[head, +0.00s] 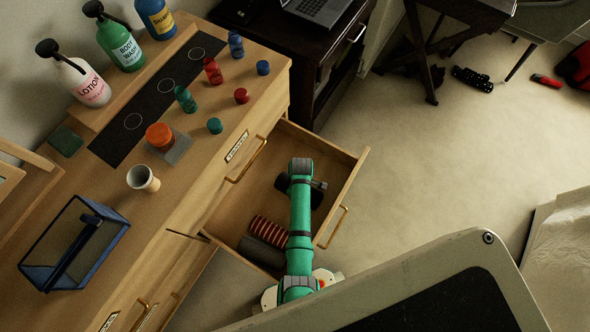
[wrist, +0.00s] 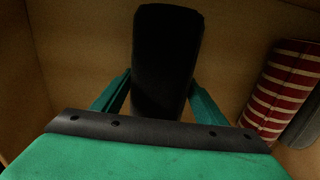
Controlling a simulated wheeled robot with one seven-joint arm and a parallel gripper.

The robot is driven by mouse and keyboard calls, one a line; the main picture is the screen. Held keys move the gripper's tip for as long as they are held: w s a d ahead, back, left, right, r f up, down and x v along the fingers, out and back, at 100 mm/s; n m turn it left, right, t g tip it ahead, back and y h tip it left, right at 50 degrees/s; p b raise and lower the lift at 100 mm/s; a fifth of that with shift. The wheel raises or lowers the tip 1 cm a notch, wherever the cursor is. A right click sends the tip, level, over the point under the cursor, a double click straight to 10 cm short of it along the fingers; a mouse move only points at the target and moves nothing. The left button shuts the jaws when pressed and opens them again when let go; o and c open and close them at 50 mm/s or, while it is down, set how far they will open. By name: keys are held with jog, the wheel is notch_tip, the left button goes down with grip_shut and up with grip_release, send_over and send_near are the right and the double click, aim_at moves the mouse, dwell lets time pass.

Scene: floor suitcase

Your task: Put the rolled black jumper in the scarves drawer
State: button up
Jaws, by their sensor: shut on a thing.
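The rolled black jumper (wrist: 167,55) is between the two green fingers of my gripper (wrist: 160,98) in the wrist view, and the gripper is shut on it. I cannot tell whether the jumper touches the drawer floor. I cannot read a label on this drawer.
A red striped roll (head: 269,231) and a dark grey roll (head: 260,252) lie in the drawer's near end. Bottles, a cup (head: 143,178) and a blue-framed case (head: 72,245) stand on the dresser top.

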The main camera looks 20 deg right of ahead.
jog(key=o, duration=1.5)
jog(key=shift+c, duration=0.2)
